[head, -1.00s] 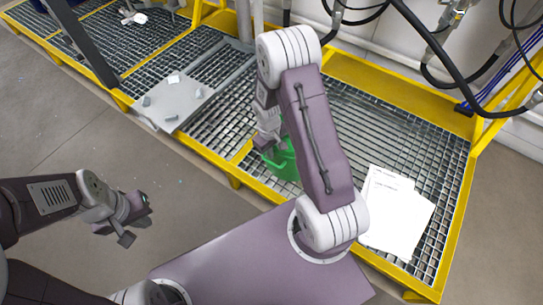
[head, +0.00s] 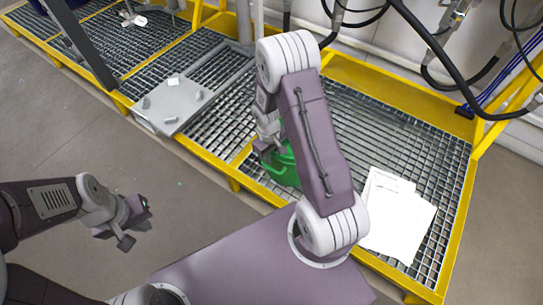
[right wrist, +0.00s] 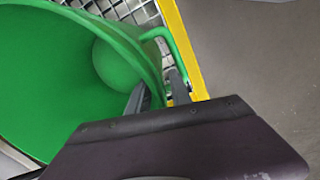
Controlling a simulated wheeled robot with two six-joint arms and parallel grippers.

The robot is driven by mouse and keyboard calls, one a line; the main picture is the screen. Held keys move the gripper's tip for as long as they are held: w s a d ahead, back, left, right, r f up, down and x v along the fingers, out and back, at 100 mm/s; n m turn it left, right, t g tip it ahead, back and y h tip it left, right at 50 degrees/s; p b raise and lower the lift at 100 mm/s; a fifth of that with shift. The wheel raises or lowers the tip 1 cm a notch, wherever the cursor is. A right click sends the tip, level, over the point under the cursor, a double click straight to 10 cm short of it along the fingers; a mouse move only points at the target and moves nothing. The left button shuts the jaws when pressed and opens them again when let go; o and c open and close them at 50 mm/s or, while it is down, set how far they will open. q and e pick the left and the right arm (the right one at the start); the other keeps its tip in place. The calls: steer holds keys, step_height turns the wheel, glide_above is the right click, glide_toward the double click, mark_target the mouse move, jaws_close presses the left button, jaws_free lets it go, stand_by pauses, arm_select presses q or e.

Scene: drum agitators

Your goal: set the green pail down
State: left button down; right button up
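The green pail (head: 281,168) is at the near side of the grated platform in the head view, partly hidden by my right arm. In the right wrist view the pail (right wrist: 45,75) fills the left, its open mouth facing the camera. A rounded green shape shows inside, and a bent green handle (right wrist: 178,55) is at its side. My right gripper (head: 268,148) has one finger inside the pail's rim and one outside, shut on the wall. Whether the pail's base touches the grating is hidden. My left gripper (head: 136,222) is open and empty over the floor.
White papers (head: 398,214) lie on the grating (head: 355,125) right of my right arm. A grey plate with small pieces (head: 172,104) lies to the left. Yellow edging (head: 450,235) borders the platform. Black hoses (head: 440,45) hang at the back right.

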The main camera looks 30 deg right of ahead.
step_height(320, 180, up, 11)
steer(key=p, duration=0.5)
steer(key=s+a+r+m+t+y, duration=0.1)
steer(key=s+a+r+m, duration=0.2)
steer(key=s+a+r, duration=0.5)
step_height(320, 180, up, 30)
steer(key=s+d+p, duration=0.1)
steer(key=s+p, duration=0.1)
steer(key=p, duration=2.6)
steer(key=shift+s+d, duration=0.2)
steer(key=shift+d, duration=0.15)
